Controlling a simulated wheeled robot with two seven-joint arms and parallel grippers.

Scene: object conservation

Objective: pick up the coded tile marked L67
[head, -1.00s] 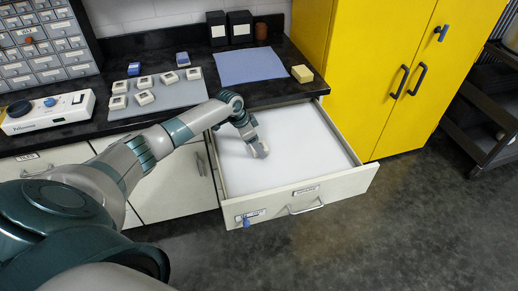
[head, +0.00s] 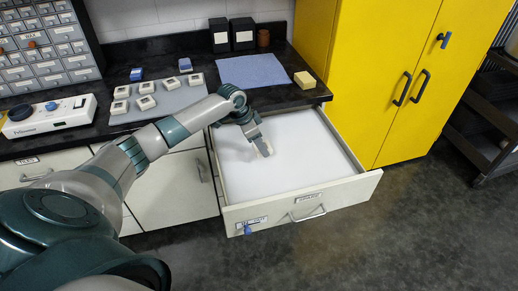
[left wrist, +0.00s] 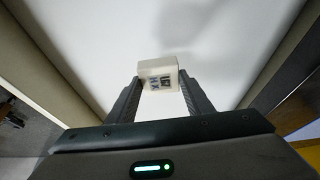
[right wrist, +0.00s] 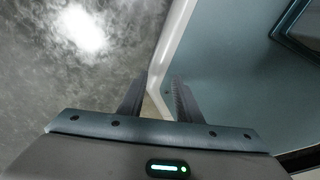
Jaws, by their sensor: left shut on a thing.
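My left gripper (head: 264,151) reaches down into the open white-lined drawer (head: 300,183). It is shut on a small pale tile (left wrist: 159,74) with dark printed marks, held between the fingertips in the left wrist view. The marks are too small and blurred for me to read L67 surely. In the head view the gripper mostly hides this tile. Several similar white tiles (head: 146,102) stand on a grey mat (head: 180,98) on the bench. My right gripper (right wrist: 158,95) is out of the head view; its fingers are apart and empty in the right wrist view.
The bench holds a white device (head: 48,115), a blue cloth (head: 250,70), a yellow sponge (head: 304,80) and black boxes (head: 242,33). A yellow cabinet (head: 385,75) stands right of the drawer. The drawer's floor is otherwise bare. Open floor lies in front.

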